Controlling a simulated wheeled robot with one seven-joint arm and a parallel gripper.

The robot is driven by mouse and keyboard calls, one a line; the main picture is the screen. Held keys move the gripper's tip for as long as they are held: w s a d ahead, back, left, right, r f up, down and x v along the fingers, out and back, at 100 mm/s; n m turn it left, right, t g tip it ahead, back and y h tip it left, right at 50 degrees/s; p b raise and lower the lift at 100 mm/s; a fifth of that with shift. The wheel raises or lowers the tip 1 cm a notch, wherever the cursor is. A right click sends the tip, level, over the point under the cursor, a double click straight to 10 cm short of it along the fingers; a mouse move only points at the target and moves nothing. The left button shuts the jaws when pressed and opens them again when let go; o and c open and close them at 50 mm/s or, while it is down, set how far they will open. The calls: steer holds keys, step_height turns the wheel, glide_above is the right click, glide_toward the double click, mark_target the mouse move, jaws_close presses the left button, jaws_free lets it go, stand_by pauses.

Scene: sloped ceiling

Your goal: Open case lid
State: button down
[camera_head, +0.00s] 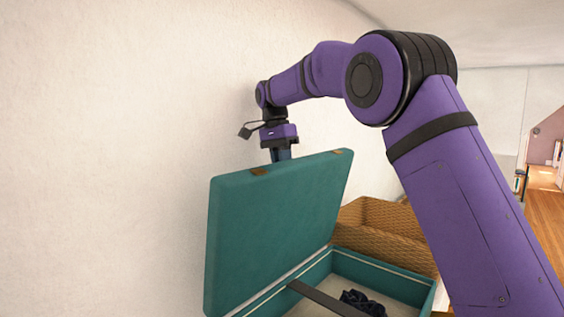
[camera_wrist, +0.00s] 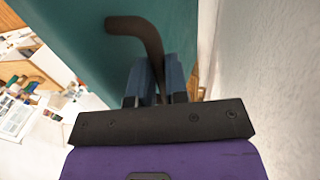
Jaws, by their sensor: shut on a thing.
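The teal case stands low in the head view, its lid (camera_head: 265,225) raised steeply above the open base (camera_head: 375,268). Brown fittings sit along the lid's top edge. My gripper (camera_head: 282,155) is at that top edge, pointing down, its fingertips partly hidden there. In the wrist view, the blue fingers of my gripper (camera_wrist: 160,75) are shut on a dark brown, bent handle-like piece (camera_wrist: 140,28) against the teal lid (camera_wrist: 85,45). A dark bar and a dark bundled thing (camera_head: 362,302) show in the base.
A pale wall (camera_head: 110,150) rises close to the left of the lid. A woven brown basket (camera_head: 390,235) stands behind and right of the case. My purple arm spans the upper right. Wooden floor (camera_head: 543,210) shows at the far right.

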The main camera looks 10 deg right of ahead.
steer(key=shift+a+f, duration=0.1)
steer(key=shift+f, duration=0.25)
steer(key=c, duration=1.1)
jaws_free()
steer(key=shift+w, duration=0.1)
steer(key=shift+r, duration=0.4)
steer(key=r, duration=0.3)
steer(key=w+r, duration=0.1)
steer(key=r, duration=0.2)
steer(key=a+r, duration=0.1)
steer(key=r, duration=0.3)
steer(key=shift+w+a, duration=0.1)
steer(key=shift+w, duration=0.2)
